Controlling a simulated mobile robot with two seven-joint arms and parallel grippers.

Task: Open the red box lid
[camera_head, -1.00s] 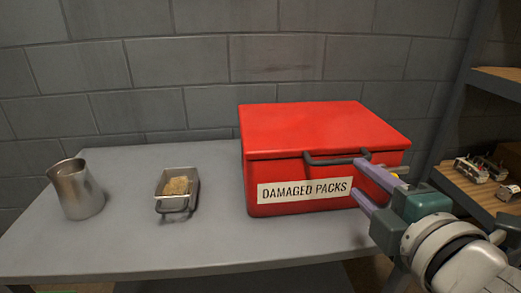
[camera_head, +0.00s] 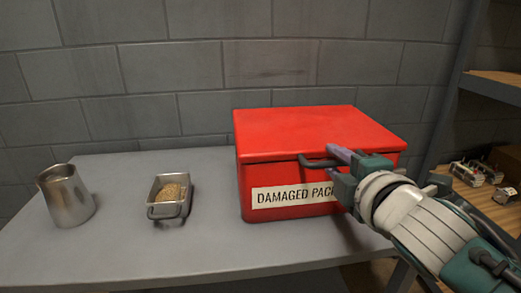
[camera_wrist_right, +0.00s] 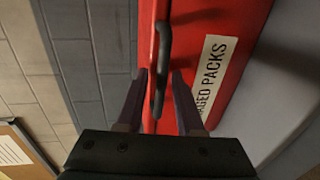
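The red box (camera_head: 262,180) stands on the grey table with its red lid (camera_head: 310,130) down. A white label reading "DAMAGED PACKS" (camera_head: 290,196) is on its front, its right end hidden by my right gripper. A dark handle (camera_head: 318,163) sticks out from the lid's front edge. My right gripper (camera_head: 335,161) is at the handle's right part. In the right wrist view, its two fingers (camera_wrist_right: 160,100) are apart, one on each side of the handle (camera_wrist_right: 161,65), with gaps visible. My left gripper is not in view.
A metal tin (camera_head: 170,197) with grainy tan contents and a metal pitcher (camera_head: 66,195) stand on the grey table (camera_head: 125,245) left of the box. A block wall is close behind. A shelf (camera_head: 485,200) with small devices stands at the right.

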